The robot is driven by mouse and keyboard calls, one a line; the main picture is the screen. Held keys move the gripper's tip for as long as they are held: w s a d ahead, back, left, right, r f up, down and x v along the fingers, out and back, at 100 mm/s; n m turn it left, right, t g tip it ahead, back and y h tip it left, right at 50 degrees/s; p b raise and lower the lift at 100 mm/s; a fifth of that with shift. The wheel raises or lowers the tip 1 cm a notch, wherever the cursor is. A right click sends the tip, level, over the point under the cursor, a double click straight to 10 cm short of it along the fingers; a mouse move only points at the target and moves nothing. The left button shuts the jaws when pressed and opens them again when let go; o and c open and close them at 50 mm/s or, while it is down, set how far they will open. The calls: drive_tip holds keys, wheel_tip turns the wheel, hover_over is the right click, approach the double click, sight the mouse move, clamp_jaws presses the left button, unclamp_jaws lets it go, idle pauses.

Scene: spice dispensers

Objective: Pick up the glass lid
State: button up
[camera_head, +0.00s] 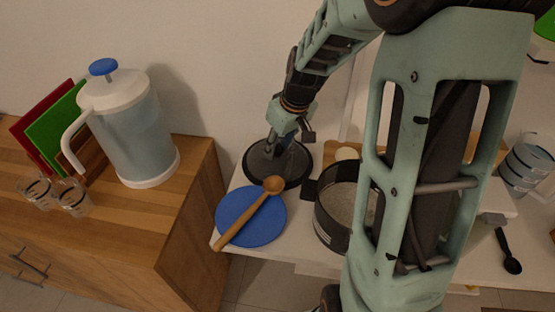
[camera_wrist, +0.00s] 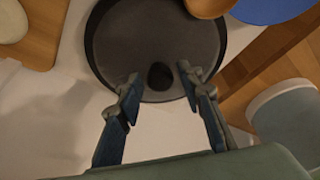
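The glass lid (camera_head: 262,172) is a round dark disc with a darker rim, lying on the white counter beside the blue plate. My gripper (camera_wrist: 157,82) is open, with one blue-grey finger on each side of the knob. No contact with the knob shows, and the height gap is hard to judge. In the head view my gripper (camera_head: 282,145) is over the lid and hides part of it.
A wooden spoon (camera_head: 245,217) lies across the blue plate (camera_head: 232,213), its bowl end close to the lid. A dark pot (camera_head: 334,232) stands right of the lid. A large pitcher (camera_head: 135,130) and small glasses (camera_head: 73,197) stand on the wooden cabinet at left.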

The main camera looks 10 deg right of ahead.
clamp_jaws()
drive_tip(key=shift+r, duration=0.15)
